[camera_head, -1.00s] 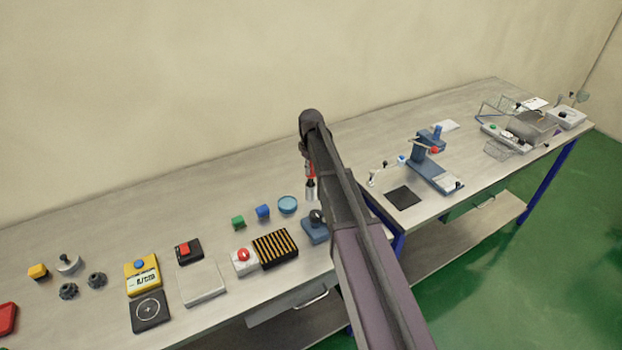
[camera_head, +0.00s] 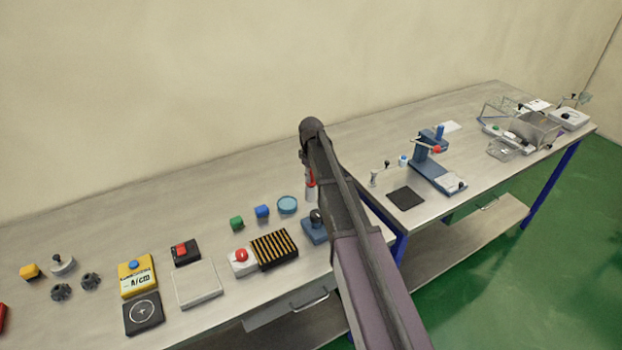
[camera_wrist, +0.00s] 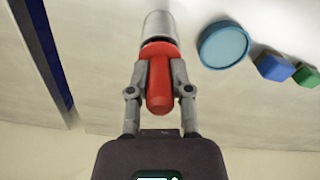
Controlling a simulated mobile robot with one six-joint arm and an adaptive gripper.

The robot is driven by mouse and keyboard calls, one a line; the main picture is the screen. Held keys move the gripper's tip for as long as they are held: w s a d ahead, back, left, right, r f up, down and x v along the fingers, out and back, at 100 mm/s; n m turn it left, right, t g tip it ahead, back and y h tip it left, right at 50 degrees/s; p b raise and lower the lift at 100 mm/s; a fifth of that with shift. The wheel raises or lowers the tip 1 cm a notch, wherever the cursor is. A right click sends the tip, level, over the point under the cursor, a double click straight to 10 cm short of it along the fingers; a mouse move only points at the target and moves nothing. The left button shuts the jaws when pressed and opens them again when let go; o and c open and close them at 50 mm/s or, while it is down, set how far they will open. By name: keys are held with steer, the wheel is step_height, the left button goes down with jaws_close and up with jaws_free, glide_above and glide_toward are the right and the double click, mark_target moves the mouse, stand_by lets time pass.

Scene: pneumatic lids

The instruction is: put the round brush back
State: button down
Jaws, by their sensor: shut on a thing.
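My gripper (camera_wrist: 160,88) is shut on the red handle of a tool, which I take to be the round brush (camera_wrist: 158,55). A pale metallic cylinder extends from the handle away from my gripper. No bristles can be made out. In the head view the held brush (camera_head: 310,184) hangs pointing down above the left table, partly hidden by my arm. A round blue dish (camera_head: 287,204) is on the table just left of it; the dish also shows in the wrist view (camera_wrist: 223,45), beside the cylinder and apart from it. I cannot tell which spot is the brush's own place.
Near the dish are a blue cube (camera_head: 262,212), a green cube (camera_head: 236,223), a black-and-yellow striped block (camera_head: 274,249) and a blue device with a dark knob (camera_head: 315,228). The right table holds a blue press (camera_head: 436,165) and wire guards (camera_head: 540,130). The left table's back is clear.

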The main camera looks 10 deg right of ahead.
steer(key=shift+f+b, duration=0.5)
steer(key=shift+b, duration=0.05)
steer(key=c, duration=0.5)
jaws_free()
steer(key=shift+c, duration=0.2)
steer(key=shift+r, duration=0.2)
step_height(320, 180, up, 13)
steer(key=p, duration=1.3)
steer(key=shift+f, duration=0.15)
steer(key=s+m, duration=0.7)
steer(key=s, duration=2.2)
